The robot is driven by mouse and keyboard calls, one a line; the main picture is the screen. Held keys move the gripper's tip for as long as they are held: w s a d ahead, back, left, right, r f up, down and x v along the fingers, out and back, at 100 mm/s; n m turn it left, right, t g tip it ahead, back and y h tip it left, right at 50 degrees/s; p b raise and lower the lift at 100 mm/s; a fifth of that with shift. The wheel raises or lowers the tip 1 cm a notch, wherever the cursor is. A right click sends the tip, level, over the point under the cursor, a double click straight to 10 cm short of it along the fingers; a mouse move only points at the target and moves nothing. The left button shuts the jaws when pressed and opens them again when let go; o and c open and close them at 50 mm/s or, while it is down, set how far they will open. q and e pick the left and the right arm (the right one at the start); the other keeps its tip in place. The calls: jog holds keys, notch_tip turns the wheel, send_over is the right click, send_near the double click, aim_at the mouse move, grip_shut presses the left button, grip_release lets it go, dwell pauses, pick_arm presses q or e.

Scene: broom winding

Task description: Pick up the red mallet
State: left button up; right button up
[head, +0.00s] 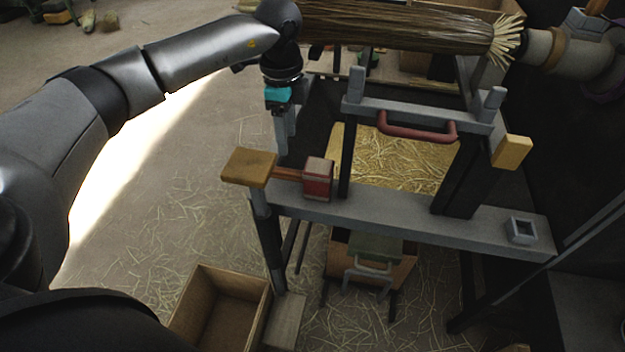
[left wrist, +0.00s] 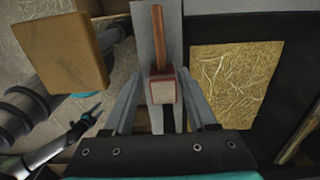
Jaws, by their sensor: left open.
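The red mallet lies on the grey beam of the winding stand, with its red head (head: 318,181) to the right and its brown wooden handle (head: 288,173) pointing left. My left gripper (head: 283,148) is open and empty, pointing down above and behind the handle in the head view. In the left wrist view, the mallet's head (left wrist: 163,90) with its pale face appears between the two open fingers, and the handle runs up the picture. The fingers do not visibly touch the mallet. My right gripper is not in view.
A yellow-brown wooden block (head: 249,167) tops a post beside the handle's end. A dark red bar handle (head: 417,132) and uprights stand behind the beam. A broom bundle (head: 400,27) lies across the top. An open wooden crate (head: 197,300) sits below left.

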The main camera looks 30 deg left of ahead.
aim_at(292, 171)
pick_arm(q)
notch_tip(292, 171, down, 7)
jog(key=shift+f+b, duration=0.1)
jog(key=shift+b, duration=1)
jog(key=shift+d+f+b, duration=0.15)
jog(key=shift+f+b, duration=0.3)
jog(key=shift+f, duration=0.45)
jog(key=shift+w+d+f+b, duration=0.1)
jog(key=shift+f+b, duration=0.45)
jog(key=shift+f, duration=0.4)
jog(key=shift+f+b, duration=0.4)
jog(key=shift+f, duration=0.6)
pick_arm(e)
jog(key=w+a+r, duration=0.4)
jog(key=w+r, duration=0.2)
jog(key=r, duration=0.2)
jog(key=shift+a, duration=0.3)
pick_arm(q)
grip_shut()
